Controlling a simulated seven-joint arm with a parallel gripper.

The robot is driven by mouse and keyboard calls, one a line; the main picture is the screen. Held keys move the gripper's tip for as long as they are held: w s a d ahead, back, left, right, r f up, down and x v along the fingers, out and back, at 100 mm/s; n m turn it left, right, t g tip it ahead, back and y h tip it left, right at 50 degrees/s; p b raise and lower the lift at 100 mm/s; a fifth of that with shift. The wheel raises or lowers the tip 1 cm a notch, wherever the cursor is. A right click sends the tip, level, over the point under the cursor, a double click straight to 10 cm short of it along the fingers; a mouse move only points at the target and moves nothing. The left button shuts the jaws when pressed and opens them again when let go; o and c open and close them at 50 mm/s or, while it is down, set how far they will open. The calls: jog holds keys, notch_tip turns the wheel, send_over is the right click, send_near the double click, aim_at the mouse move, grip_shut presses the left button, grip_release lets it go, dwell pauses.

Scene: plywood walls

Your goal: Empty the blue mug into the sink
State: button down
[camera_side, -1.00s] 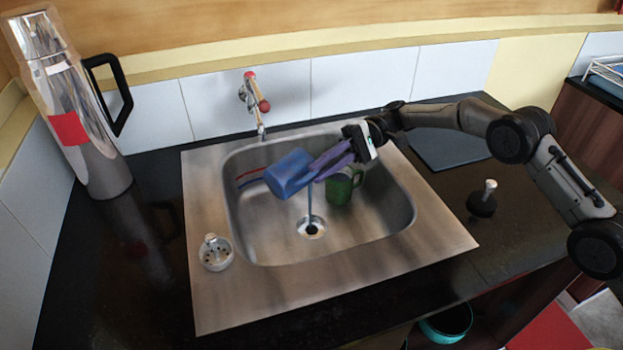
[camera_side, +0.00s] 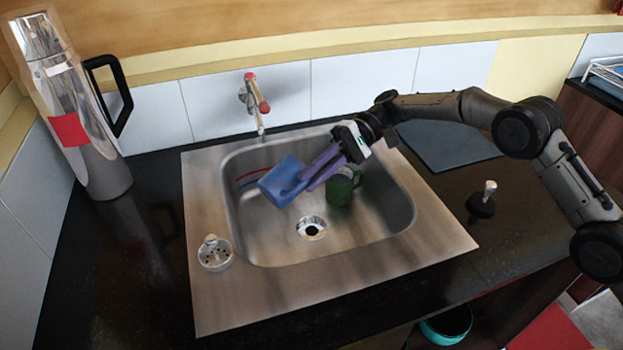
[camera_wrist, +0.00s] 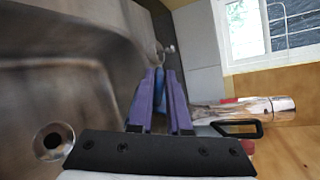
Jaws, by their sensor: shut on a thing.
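The blue mug (camera_side: 280,184) is held tilted above the sink (camera_side: 330,290), over the left-middle of the basin. My gripper (camera_side: 306,181) has purple fingers and is shut on the mug from its right side. No liquid shows falling from the mug, and its inside is not clearly visible. The drain (camera_side: 311,228) is below and to the right of the mug; it also shows in the wrist view (camera_wrist: 53,141). In the wrist view, a sliver of the blue mug (camera_wrist: 159,88) shows between my gripper's fingers (camera_wrist: 163,76).
The tap (camera_side: 256,100) is behind the sink. A strainer (camera_side: 214,253) sits on the left rim. A tall flask (camera_side: 88,150) stands at left, and a black stopper (camera_side: 482,202) at right.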

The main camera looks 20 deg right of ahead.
jog(key=a+h, duration=0.1)
jog(key=s+a+f+t+h, duration=0.1)
jog(key=h, duration=0.1)
jog(key=shift+a+f+t+h, duration=0.1)
jog(key=shift+a+t+h, duration=0.1)
jog(key=shift+t+h, duration=0.1)
jog(key=shift+f+h, duration=0.25)
jog(key=shift+h, duration=0.05)
jog(key=shift+s+a+f+t+h, duration=0.2)
jog(key=shift+a+f+t+h, duration=0.2)
jog(key=shift+h, duration=0.2)
jog(key=shift+s+a+f+t+h, duration=0.2)
jog(key=shift+a+t+h, duration=0.1)
jog(key=shift+a+h, duration=0.25)
jog(key=s+a+f+m+t+h+p, duration=0.1)
jog(key=s+a+f+t+h, duration=0.1)
jog(key=a+f+h, duration=0.2)
jog(key=shift+s+a+f+t+h+p, duration=0.3)
jog(key=shift+a+t+h+p, duration=0.1)
jog(key=shift+a+h, duration=0.95)
jog(key=shift+d, duration=0.15)
